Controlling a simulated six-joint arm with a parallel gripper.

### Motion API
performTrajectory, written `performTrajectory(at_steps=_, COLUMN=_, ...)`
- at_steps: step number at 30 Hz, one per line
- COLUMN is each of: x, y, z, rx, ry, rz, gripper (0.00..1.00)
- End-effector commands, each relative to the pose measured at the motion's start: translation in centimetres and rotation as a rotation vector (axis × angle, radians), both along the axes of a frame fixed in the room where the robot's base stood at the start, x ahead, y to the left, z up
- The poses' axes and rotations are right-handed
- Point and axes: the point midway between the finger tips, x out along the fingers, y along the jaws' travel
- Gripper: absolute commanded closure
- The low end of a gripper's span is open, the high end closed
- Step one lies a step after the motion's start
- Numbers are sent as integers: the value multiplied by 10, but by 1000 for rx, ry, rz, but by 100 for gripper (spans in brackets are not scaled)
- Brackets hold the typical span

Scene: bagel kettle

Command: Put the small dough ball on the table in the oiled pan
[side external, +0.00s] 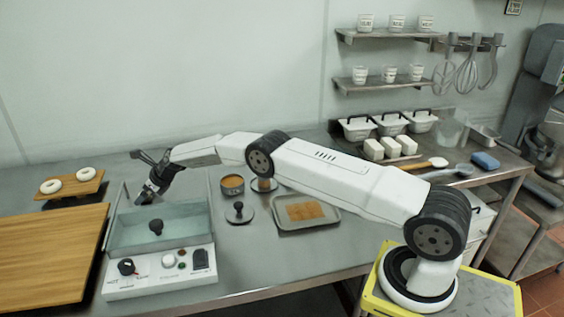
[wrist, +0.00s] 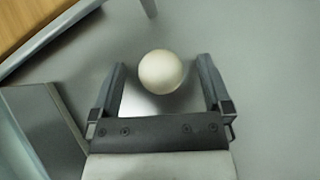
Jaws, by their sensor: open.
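The small pale dough ball (wrist: 161,72) lies on the grey table in the wrist view, between the tips of my gripper's two fingers. My gripper (wrist: 161,64) is open, with a gap between each finger and the ball. In the side view, my gripper (side external: 143,196) points down behind the back left part of the kettle, and the ball is hidden there.
The glass-walled kettle (side external: 165,235) stands close to my gripper. A wooden board (side external: 50,245) and a small board with two rings (side external: 85,186) lie left. A round brown-filled dish (side external: 232,185) and a knobbed lid (side external: 239,214) stand between kettle and pan.

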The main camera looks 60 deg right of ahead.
Motion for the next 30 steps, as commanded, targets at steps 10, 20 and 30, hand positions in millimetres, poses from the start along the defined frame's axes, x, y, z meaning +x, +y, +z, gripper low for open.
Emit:
performTrajectory(at_steps=10, x=0, y=0, z=0, rx=0, ry=0, rz=0, gripper=0)
performTrajectory(at_steps=20, x=0, y=0, z=0, rx=0, ry=0, rz=0, gripper=60)
performTrajectory(at_steps=30, x=0, y=0, z=0, rx=0, ry=-1, rz=0, gripper=99)
